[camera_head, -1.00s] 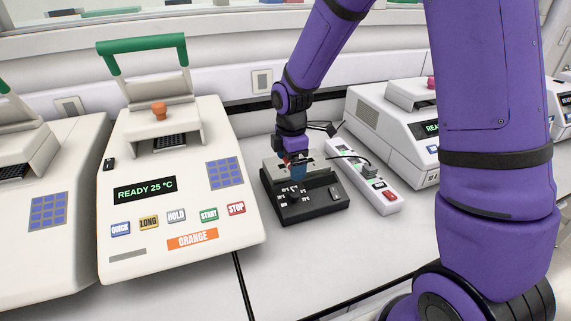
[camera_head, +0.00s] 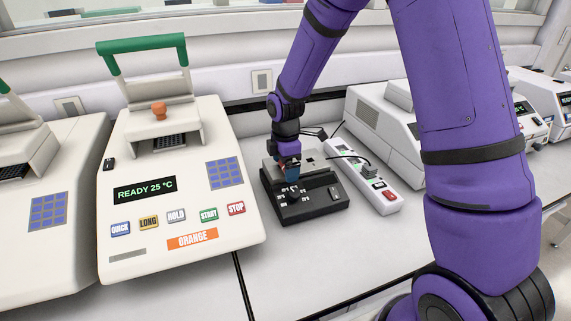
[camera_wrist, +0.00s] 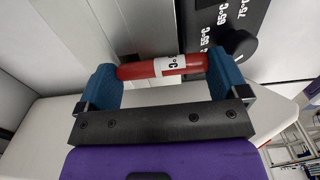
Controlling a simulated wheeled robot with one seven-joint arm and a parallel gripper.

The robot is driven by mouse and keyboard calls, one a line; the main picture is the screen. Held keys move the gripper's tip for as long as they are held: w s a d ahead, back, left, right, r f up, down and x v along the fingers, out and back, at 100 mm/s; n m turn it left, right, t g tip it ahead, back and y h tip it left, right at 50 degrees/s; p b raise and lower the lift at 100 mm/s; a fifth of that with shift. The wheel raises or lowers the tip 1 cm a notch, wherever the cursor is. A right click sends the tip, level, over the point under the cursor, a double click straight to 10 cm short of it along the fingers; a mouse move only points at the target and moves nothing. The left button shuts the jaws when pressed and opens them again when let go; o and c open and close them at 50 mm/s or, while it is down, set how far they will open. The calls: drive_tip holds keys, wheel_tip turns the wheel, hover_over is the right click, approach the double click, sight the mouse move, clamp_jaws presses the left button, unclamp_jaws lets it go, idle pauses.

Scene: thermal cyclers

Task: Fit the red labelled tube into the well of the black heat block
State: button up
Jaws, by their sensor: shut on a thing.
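The red tube (camera_wrist: 140,70) with a white label lies crosswise between the blue fingers of my gripper (camera_wrist: 163,72) in the wrist view, and the jaws are shut on it. The wrist view shows the black panel (camera_wrist: 208,20) with temperature marks and the knob (camera_wrist: 238,44). The well under the gripper cannot be made out.
A cream thermal cycler labelled orange (camera_head: 190,238), its lid raised, stands left of the block. A white power strip (camera_head: 362,178) with a red switch lies just right, with black cables behind. Another cycler (camera_head: 385,125) stands behind it. Bench in front is clear.

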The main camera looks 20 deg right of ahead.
drive_tip(key=shift+f, duration=0.15)
drive_tip(key=o, duration=0.6)
drive_tip(key=shift+o, duration=0.2)
drive_tip(key=s+d+r+m+t, duration=0.1)
drive_tip(key=s+r+m, duration=0.15)
drive_tip(key=r, duration=0.75)
drive_tip(key=s+d+r+m, duration=0.15)
drive_tip(key=s+r, duration=0.25)
drive_tip(key=r, duration=0.5)
drive_tip(key=s+d+r+m+t, duration=0.1)
drive_tip(key=s+r+m, duration=0.2)
drive_tip(key=s, duration=0.4)
drive_tip(key=s+d+r+m+t, duration=0.2)
drive_tip(key=s+r+m, duration=0.1)
drive_tip(key=s+m, duration=0.3)
drive_tip(key=s+d+r+m+t, duration=0.1)
drive_tip(key=s+r+m, duration=0.2)
drive_tip(key=s, duration=0.7)
drive_tip(key=shift+s+d+r+m, duration=0.15)
drive_tip(key=shift+d+r+m, duration=0.15)
drive_tip(key=shift+m, duration=0.7)
